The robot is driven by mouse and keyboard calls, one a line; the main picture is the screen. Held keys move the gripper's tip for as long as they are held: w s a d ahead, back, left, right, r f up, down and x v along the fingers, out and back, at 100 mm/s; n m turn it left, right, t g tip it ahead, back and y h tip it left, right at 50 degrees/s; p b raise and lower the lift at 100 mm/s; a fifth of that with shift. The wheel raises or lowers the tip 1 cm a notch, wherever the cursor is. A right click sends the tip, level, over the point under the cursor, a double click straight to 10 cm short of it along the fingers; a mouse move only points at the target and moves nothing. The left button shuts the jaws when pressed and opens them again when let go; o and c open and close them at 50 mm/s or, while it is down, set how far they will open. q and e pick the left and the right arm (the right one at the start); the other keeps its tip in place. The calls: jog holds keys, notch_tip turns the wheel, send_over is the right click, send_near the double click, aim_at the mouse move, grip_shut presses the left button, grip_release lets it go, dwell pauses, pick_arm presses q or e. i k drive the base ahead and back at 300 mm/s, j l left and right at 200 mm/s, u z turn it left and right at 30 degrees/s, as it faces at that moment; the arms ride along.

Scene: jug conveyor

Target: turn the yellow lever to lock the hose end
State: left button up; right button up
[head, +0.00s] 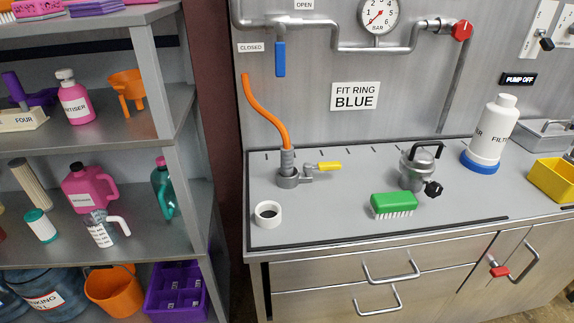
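The yellow lever (329,166) sticks out to the right from the grey fitting (288,179) on the bench top. It lies roughly level. The hose end (287,160) stands upright in this fitting. The orange hose (262,112) rises from it and curves up to the left along the back panel. Neither of my grippers is in view.
A loaded shelf unit (176,160) stands left. Handles project from the bench front.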

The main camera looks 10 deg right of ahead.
aim_at(307, 167)
jog(key=k+l+u, duration=0.25)
jog(key=l, duration=0.2)
jog(key=k+l+u, duration=0.1)
jog(key=l+u, duration=0.2)
jog(key=l, duration=0.2)
jog(key=k+l+u, duration=0.25)
jog(key=l, duration=0.15)
jog(key=k+l+u, duration=0.25)
jog(key=i+l, duration=0.05)
jog(key=l, duration=0.05)
